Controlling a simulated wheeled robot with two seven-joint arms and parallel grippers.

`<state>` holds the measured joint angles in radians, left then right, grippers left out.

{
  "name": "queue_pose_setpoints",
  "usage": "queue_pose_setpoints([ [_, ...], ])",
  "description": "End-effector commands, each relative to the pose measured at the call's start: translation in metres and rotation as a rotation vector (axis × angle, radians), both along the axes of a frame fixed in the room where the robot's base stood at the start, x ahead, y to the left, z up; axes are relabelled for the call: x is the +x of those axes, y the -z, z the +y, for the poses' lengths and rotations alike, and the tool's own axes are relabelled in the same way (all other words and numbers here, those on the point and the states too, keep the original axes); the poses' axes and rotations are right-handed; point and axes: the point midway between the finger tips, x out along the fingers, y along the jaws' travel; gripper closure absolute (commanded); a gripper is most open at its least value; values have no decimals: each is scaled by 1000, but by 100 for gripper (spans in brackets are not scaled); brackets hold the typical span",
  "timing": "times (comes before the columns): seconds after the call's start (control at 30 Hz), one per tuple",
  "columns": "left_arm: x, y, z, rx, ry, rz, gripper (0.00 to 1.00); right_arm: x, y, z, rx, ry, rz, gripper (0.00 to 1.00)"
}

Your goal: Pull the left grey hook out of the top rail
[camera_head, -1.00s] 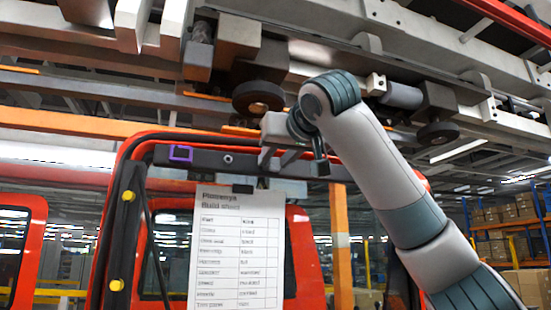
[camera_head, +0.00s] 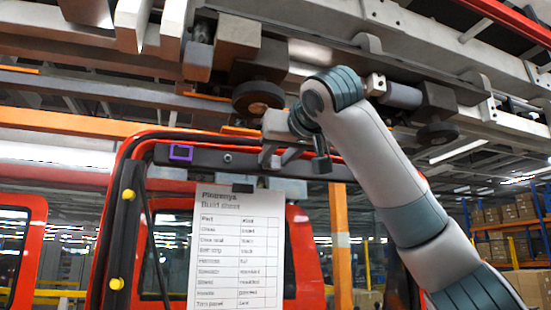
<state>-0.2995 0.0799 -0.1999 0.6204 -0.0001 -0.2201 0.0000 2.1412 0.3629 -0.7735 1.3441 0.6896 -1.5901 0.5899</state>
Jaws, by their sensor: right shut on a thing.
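The dark top rail (camera_head: 205,157) runs across the top of the red door. A purple square outline (camera_head: 181,152) marks a spot near its left end, and a small round fitting (camera_head: 227,158) sits right of that. My right gripper (camera_head: 279,157) reaches in from the right and points down at the rail's middle. It is shut on the left grey hook, which is mostly hidden by the fingers; I cannot tell how deep it sits in the rail. My left gripper is out of view.
A build sheet (camera_head: 235,250) hangs below the rail from a dark clip. An overhead conveyor with dark rollers (camera_head: 258,98) runs close above my right gripper. An orange post (camera_head: 341,240) stands behind, right of the sheet. Yellow knobs (camera_head: 128,196) line the door's left edge.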

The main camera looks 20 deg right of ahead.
Motion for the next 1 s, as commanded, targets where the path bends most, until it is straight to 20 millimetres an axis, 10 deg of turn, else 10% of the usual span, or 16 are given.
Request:
queue_pose_setpoints([
  [1.0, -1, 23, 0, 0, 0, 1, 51, -37, 1, -2, 1, 0, -1, 100],
])
